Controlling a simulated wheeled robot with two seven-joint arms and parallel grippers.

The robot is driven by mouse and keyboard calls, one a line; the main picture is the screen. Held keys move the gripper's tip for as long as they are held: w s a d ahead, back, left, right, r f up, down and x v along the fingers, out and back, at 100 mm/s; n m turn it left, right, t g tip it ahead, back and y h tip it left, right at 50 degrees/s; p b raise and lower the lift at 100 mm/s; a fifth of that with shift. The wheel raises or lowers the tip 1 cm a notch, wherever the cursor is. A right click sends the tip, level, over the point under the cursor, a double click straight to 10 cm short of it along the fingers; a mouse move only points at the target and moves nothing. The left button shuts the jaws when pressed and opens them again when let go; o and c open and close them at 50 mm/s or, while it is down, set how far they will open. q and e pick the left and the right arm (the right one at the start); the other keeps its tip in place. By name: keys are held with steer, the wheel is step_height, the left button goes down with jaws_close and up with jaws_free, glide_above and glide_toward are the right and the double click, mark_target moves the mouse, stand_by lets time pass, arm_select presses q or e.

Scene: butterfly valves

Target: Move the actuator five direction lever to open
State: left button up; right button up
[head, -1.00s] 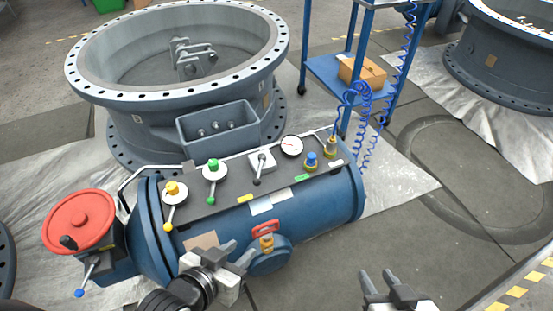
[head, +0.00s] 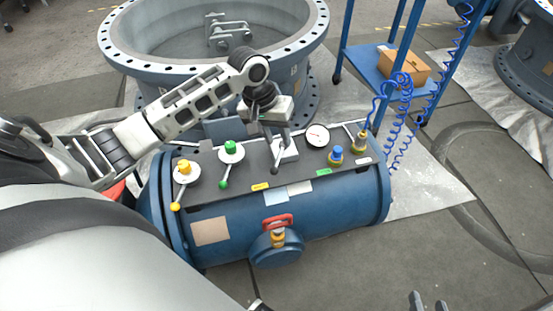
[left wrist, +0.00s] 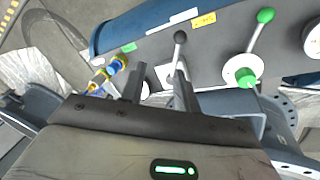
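A black-knobbed lever (head: 275,168) on a pale square base (head: 286,150) stands on the dark panel of the blue cylinder. Actuator numbers are not readable, so I cannot tell which is five. My left gripper (head: 273,140) hangs over the panel at this lever, fingers pointing down. In the left wrist view its fingers (left wrist: 158,85) are apart, with the black lever (left wrist: 180,42) showing between them, close to the right-hand finger; contact is unclear. My right gripper (head: 428,302) shows only its fingertips at the bottom edge, apart and empty.
Beside it on the panel are a yellow lever (head: 182,170), a green lever (head: 231,152), a gauge (head: 317,136) and a blue-capped fitting (head: 336,154). A large flanged ring (head: 120,58) stands behind. A blue cart (head: 365,70) with coiled hoses is at the right.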

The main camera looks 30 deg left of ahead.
arm_select(q)
steer(key=n+g, duration=0.1)
glide_toward(277, 161)
steer(key=b+x, duration=0.3)
steer(key=x, duration=0.5)
steer(key=shift+f+b, duration=0.3)
steer(key=shift+b, duration=0.1)
jaws_close()
